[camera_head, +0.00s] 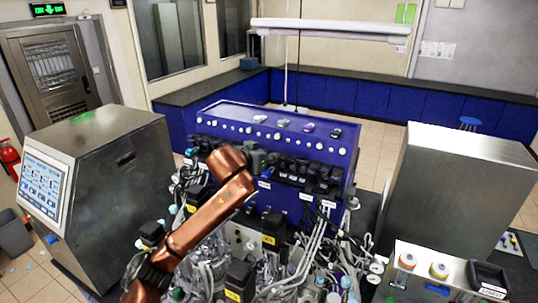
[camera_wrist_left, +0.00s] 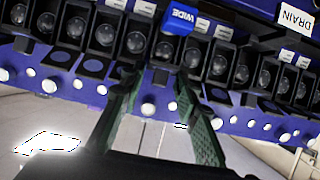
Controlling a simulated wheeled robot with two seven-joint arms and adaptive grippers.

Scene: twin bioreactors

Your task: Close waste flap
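My left gripper (camera_head: 258,160) is at the end of the copper arm, in front of the row of black modules on the blue bioreactor cabinet (camera_head: 330,155). In the left wrist view its two dark green fingers (camera_wrist_left: 163,88) are apart, with nothing seen between them. Just beyond the fingertips is a row of black sockets with round lenses (camera_wrist_left: 135,42); several dark square flaps (camera_wrist_left: 92,67) show along its edge. A blue piece marked WIDE (camera_wrist_left: 180,18) stands out above the fingertips. I cannot make out which flap is the waste one. My right gripper is not in view.
Dense tubing and bottles (camera_head: 300,255) crowd the space before the cabinet. A steel console with a screen (camera_head: 95,180) stands left, and a steel box (camera_head: 455,190) right. A white DRAIN label (camera_wrist_left: 296,82) is in the left wrist view. A row of white knobs (camera_wrist_left: 148,109) lies near the fingers.

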